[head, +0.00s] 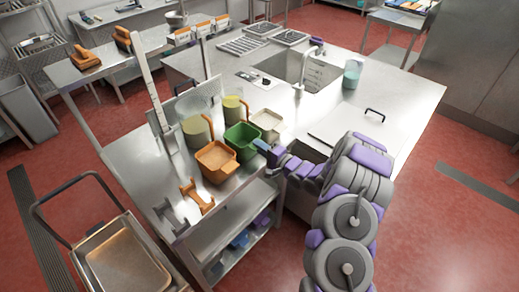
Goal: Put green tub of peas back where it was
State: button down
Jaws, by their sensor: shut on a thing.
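The green tub of peas (242,139) is on the metal side table, between an orange tub (216,160) at its lower left and a cream tub (266,122) at its upper right. My gripper (264,147) is at the right side of the green tub, shut on its near right edge. The gripper's fingers are small and partly hidden against the tub. I cannot tell whether the tub rests fully on the table or is slightly raised.
Two yellowish jugs (197,133) with brown handles stand just behind the tubs. An orange stand (198,194) lies at the table's front left. A sink (304,70) is at the back. A cart (127,262) stands at lower left. The counter (354,132) at right is mostly clear.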

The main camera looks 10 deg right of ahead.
jog(key=shift+d+f, duration=0.15)
jog(key=shift+f, duration=0.05)
jog(key=c, duration=1.2)
grip_release()
jog(key=shift+o, duration=0.2)
jog(key=p+v, duration=0.2)
jog(key=v, duration=1)
jog(key=s+d+r+n+g+h, duration=0.1)
jog(key=d+r+n+g+h, duration=0.4)
jog(key=r+h, duration=0.45)
jog(key=s+a+r+n+g, duration=0.2)
jog(key=s+a+r+g, duration=0.1)
jog(key=s, duration=1)
jog(key=s+a+r+n+g, duration=0.2)
jog(key=s+a+r+g, duration=0.2)
jog(key=s, duration=1)
jog(key=s+a+r+n+g+h, duration=0.1)
jog(key=s+a+r+g, duration=0.3)
jog(key=s, duration=1)
jog(key=shift+a+n+g, duration=0.3)
jog(key=shift+a+n, duration=0.1)
jog(key=shift+a, duration=0.65)
jog(key=shift+w+r, duration=0.1)
